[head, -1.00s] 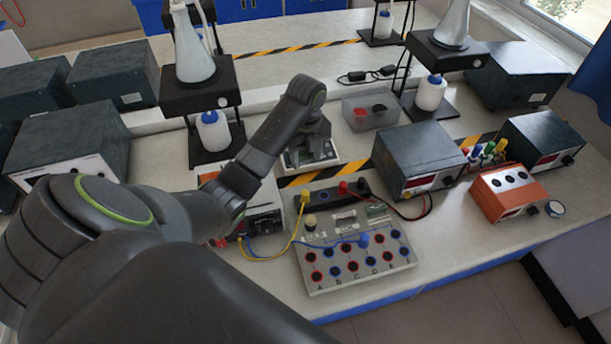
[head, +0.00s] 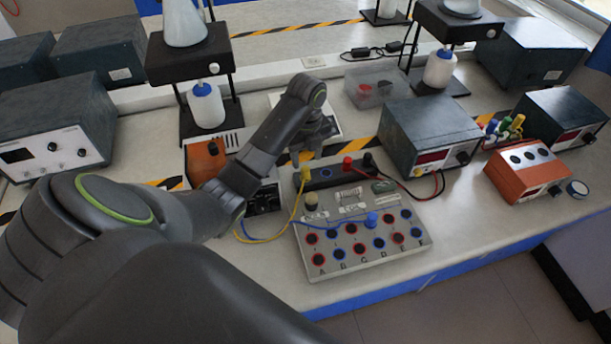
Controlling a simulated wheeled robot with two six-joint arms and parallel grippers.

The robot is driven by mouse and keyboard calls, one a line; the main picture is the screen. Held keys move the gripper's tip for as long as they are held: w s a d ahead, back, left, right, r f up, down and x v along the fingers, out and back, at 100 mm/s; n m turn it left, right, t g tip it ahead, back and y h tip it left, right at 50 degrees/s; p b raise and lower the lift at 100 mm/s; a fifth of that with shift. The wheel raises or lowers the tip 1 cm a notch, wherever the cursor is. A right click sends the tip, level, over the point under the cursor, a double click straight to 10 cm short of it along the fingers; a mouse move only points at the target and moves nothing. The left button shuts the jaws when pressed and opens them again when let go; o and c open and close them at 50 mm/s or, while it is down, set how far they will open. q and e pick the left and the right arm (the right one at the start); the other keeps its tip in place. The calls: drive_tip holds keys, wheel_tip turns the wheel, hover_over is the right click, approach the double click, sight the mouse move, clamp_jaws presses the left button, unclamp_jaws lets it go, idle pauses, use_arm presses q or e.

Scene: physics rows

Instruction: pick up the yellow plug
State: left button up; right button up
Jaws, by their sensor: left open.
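The yellow plug (head: 306,173) stands at the left end of a black socket strip (head: 330,177), at the back of the grey board. A yellow lead runs from it down to the left. My left gripper (head: 308,153) points down just above and behind the plug in the picture. Its fingers are dark and small here, and the plug is not between them as far as I can see. My right gripper is not in view.
The grey board (head: 416,243) carries red and blue sockets and a blue plug (head: 372,219). Red and black plugs sit on the strip's right end. A dark power supply (head: 425,130) stands to the right, an orange box (head: 527,172) beyond it.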

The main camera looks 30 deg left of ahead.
sight(305, 168)
use_arm(q)
drive_tip(key=shift+s+f+b, duration=0.1)
drive_tip(key=shift+f+b, duration=0.65)
drive_tip(key=shift+f, duration=0.2)
wheel_tip(305, 168, down, 2)
drive_tip(key=shift+f+b, duration=0.15)
drive_tip(key=shift+b, duration=0.6)
drive_tip(key=shift+f+p, duration=0.4)
drive_tip(key=shift+a+f, duration=0.1)
drive_tip(key=shift+f, duration=0.25)
clamp_jaws()
drive_tip(key=shift+r, duration=0.1)
